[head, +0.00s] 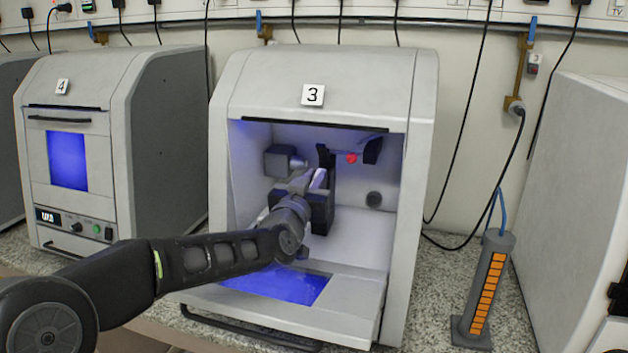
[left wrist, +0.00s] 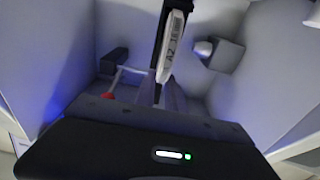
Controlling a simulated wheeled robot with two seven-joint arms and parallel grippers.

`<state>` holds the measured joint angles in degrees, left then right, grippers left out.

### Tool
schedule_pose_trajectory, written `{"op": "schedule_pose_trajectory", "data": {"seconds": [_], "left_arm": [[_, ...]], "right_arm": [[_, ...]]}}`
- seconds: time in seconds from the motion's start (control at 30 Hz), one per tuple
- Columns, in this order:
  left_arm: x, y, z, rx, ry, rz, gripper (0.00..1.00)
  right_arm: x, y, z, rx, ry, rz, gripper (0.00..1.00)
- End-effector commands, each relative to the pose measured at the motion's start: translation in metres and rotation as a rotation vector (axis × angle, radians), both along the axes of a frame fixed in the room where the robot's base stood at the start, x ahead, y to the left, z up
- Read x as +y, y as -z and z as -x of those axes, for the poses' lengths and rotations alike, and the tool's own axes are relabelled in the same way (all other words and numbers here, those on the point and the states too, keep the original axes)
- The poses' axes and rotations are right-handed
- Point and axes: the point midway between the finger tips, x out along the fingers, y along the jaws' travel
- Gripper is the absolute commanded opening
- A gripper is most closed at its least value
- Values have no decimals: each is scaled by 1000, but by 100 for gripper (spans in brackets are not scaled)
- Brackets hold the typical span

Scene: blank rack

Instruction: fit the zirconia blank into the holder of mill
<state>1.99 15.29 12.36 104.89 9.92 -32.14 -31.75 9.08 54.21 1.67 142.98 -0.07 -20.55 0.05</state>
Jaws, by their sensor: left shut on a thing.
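The zirconia blank (left wrist: 173,45) is a white disc seen almost edge-on in the left wrist view, with dark lettering on its rim. In the head view a small pale part of the blank (head: 319,179) shows past my wrist. My left gripper (head: 312,183) is inside the open chamber of mill 3 (head: 320,85), shut on the blank. The dark holder (head: 328,160) with a red knob (head: 351,158) is at the chamber's back, close to the blank. In the left wrist view the red knob (left wrist: 108,96) is left of the blank. Whether the blank touches the holder is hidden. My right gripper is not in view.
A grey spindle block (head: 284,161) sits left of the holder, and a round dark fitting (head: 374,199) is on the back wall. The mill's door (head: 290,300) is lowered in front. Mill 4 (head: 75,150) stands left; a grey-orange rack (head: 486,285) stands right.

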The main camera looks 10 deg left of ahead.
Motion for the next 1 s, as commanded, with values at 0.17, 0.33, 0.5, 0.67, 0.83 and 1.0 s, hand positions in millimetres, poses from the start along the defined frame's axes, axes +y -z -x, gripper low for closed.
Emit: {"op": "schedule_pose_trajectory", "data": {"seconds": [0.17,0.33,0.5,0.67,0.83,1.0], "left_arm": [[-1,0,-4,-2,0,0,0],[-1,1,-8,-3,0,-1,0],[-1,2,-12,-3,0,-1,15],[-1,3,-11,-2,0,-1,28],[-1,3,-11,-1,0,0,40],[-1,5,-11,4,0,0,40]], "right_arm": [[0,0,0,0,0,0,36],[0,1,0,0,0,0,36],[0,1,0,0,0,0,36],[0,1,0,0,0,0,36],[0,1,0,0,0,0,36],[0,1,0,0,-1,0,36]]}}
